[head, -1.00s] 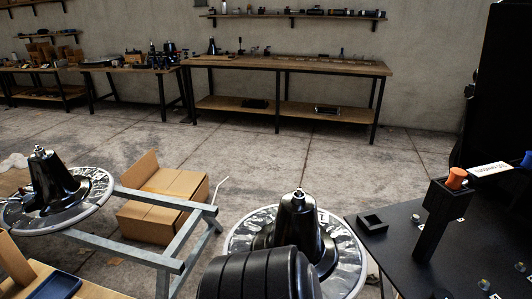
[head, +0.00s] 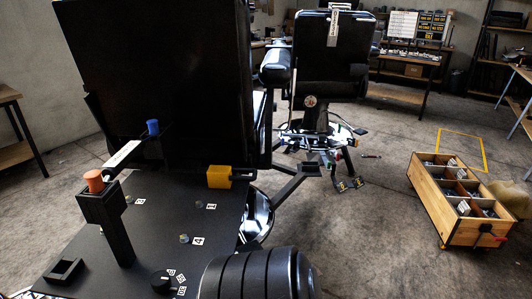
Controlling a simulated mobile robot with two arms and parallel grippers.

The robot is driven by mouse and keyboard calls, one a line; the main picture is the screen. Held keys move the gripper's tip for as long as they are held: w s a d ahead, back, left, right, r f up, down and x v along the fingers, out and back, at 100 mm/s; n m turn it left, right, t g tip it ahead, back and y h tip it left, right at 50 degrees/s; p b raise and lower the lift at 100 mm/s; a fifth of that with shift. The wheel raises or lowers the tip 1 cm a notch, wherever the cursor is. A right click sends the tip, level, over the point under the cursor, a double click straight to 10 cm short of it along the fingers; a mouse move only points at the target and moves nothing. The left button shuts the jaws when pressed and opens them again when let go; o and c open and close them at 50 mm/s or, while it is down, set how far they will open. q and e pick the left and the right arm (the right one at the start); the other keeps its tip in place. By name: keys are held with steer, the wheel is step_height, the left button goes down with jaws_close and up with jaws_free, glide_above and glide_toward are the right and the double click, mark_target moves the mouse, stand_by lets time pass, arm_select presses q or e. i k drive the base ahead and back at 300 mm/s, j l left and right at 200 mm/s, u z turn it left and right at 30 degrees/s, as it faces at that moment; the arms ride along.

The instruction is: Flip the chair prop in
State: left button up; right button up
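A barber chair (head: 332,62) with a black back stands beyond the middle of the head view, on a base with metal legs. Small parts with yellow marks (head: 350,185) stick out low at its front right. A second large black chair back (head: 155,75) rises close by at the left and hides much behind it. A yellow block (head: 219,177) with a black end sits at the edge of the black board, by this chair. I cannot tell which part is the chair prop. Neither of my grippers is in view. A black ribbed part of mine fills the bottom middle.
A wooden compartment crate (head: 450,205) stands on the floor at the right.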

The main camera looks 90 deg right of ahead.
mark_target(218, 177)
steer(key=k+z, duration=0.1)
steer(key=z, duration=2.25)
steer(key=l+z, duration=0.1)
steer(key=i+l+u, duration=0.15)
steer(key=l, duration=0.25)
steer(key=i+l+u, duration=0.15)
steer(key=l, duration=0.25)
steer(key=i+l+u, duration=0.15)
steer(key=l, duration=0.25)
steer(key=i+l+u, duration=0.15)
steer(key=l, duration=0.3)
steer(key=i+l+u, duration=0.15)
steer(key=l, duration=0.3)
steer(key=l+u, duration=0.15)
steer(key=l, duration=0.3)
steer(key=i, duration=0.1)
